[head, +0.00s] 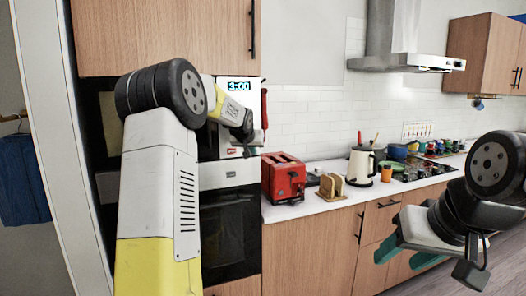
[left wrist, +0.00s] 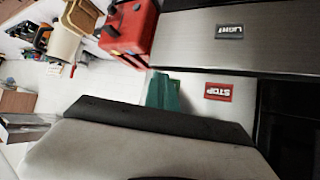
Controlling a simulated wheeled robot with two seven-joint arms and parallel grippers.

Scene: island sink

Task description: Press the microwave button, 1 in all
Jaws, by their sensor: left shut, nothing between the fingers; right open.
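The microwave's white control panel (head: 239,108) is in the upper oven column in the head view, with a lit clock display (head: 239,86) reading 3:00. A red STOP button (left wrist: 218,92) shows sharply in the left wrist view, and a small red label (head: 232,151) shows low on the panel in the head view. My left gripper (head: 256,150) is shut and empty in front of the panel. Its teal fingertips (left wrist: 164,92) appear beside the STOP button, with a gap in the picture; contact with the panel cannot be told. My right gripper (head: 406,257) is open and empty at the right.
A built-in oven (head: 229,230) sits below the microwave. A LIGHT label (left wrist: 230,31) is on a grey panel. A red toaster (head: 284,178), toast rack (head: 331,187) and kettle (head: 360,166) stand on the counter. A range hood (head: 400,60) hangs at the right.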

